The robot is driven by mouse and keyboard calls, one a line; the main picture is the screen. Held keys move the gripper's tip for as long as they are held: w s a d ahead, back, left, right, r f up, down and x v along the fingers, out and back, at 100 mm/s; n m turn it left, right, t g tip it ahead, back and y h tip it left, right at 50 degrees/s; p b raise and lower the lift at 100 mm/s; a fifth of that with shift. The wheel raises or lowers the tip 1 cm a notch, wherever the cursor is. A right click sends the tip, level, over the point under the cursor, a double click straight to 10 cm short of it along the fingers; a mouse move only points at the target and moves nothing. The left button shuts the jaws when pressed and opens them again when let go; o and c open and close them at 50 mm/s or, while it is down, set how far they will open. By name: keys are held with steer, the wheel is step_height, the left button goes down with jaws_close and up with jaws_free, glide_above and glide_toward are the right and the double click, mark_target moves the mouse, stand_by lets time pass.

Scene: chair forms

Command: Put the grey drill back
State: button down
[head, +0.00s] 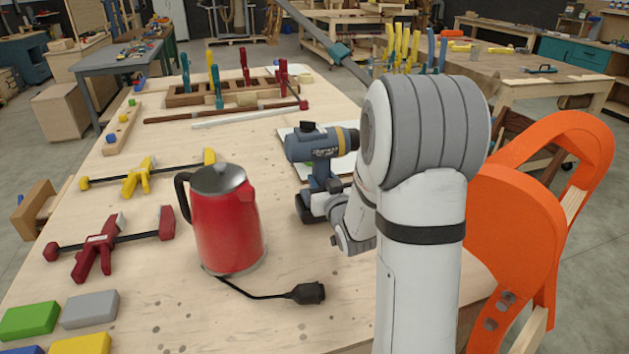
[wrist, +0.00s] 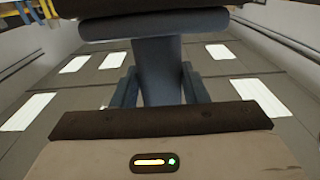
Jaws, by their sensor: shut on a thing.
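The grey-blue drill (head: 307,146) stands upright near the middle of the table in the head view, its yellow-ringed chuck end pointing right. Its base is low, over the tabletop; I cannot tell if it touches. My gripper is on the drill's right side, mostly hidden behind my arm. In the wrist view the drill's handle (wrist: 160,72) rises between the two fingers of my gripper (wrist: 160,90), which is shut on it. A pale sheet (head: 288,133) lies behind the drill, partly covered by it.
A red kettle (head: 227,225) with a black plug (head: 308,293) stands close left of the drill. Red (head: 100,245) and yellow clamps (head: 138,179) lie further left. A wooden rack (head: 235,92) with clamps is at the back. An orange chair (head: 515,215) stands at the right.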

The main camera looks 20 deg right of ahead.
steer(key=d, duration=0.3)
steer(key=shift+d+r+p, duration=0.15)
steer(key=shift+r+p, duration=0.05)
steer(key=shift+p, duration=0.15)
steer(key=shift+d+f, duration=0.1)
steer(key=shift+f, duration=0.55)
steer(key=shift+s+f+b, duration=0.15)
steer(key=shift+f+b, duration=0.45)
steer(key=shift+b, duration=0.15)
steer(key=shift+f, duration=0.25)
steer(key=c, duration=1.2)
jaws_free()
steer(key=shift+s+f, duration=0.1)
steer(key=shift+f, duration=0.1)
steer(key=o, duration=0.4)
steer(key=shift+r, duration=0.1)
steer(key=shift+c, duration=0.2)
